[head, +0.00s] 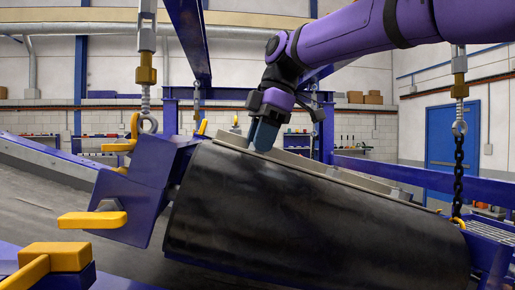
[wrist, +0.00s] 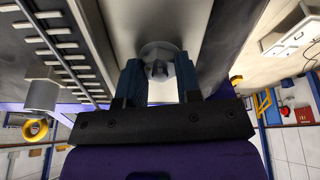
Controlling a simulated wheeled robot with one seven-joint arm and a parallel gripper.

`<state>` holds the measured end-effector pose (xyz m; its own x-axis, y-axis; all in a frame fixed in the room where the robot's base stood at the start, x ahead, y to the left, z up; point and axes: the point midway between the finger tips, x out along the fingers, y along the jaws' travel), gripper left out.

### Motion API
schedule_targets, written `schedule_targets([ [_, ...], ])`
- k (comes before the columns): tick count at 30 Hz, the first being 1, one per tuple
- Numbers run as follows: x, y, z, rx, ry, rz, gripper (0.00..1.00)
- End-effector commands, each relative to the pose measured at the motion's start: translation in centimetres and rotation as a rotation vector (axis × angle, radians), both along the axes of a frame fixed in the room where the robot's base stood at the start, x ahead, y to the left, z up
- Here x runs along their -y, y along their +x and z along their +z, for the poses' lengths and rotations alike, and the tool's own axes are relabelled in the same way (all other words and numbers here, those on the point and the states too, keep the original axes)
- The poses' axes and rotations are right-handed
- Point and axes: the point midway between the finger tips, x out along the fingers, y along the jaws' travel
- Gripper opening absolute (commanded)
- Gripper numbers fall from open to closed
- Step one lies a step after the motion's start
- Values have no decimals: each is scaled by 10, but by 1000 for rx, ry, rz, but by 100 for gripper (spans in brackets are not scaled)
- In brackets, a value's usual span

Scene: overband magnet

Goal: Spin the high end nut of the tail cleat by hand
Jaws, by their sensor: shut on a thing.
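The cleat is a pale grey bar (head: 345,180) running along the top of the black belt-wrapped drum (head: 310,225), sloping down to the right. My gripper (head: 263,135) points down at the cleat's upper left part. In the wrist view, its two blue fingers (wrist: 160,75) stand on either side of a small grey nut (wrist: 159,68) on a round washer (wrist: 152,50), closed on it. The pale cleat (wrist: 165,18) stretches away beyond the nut. In the head view the nut is hidden behind my fingers.
A blue end housing with yellow handles (head: 92,219) stands left of the drum. Hanger rods (head: 146,70) and a chain (head: 459,165) hang at both sides. A blue beam (head: 188,35) crosses overhead, near my arm.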

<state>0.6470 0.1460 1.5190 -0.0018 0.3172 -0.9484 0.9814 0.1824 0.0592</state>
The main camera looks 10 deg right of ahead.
Motion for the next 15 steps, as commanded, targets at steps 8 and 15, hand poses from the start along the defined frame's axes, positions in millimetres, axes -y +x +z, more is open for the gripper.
schedule_targets([
  [8,0,0,0,-75,0,-228,0],
  [15,0,0,0,-129,-1,-390,0],
])
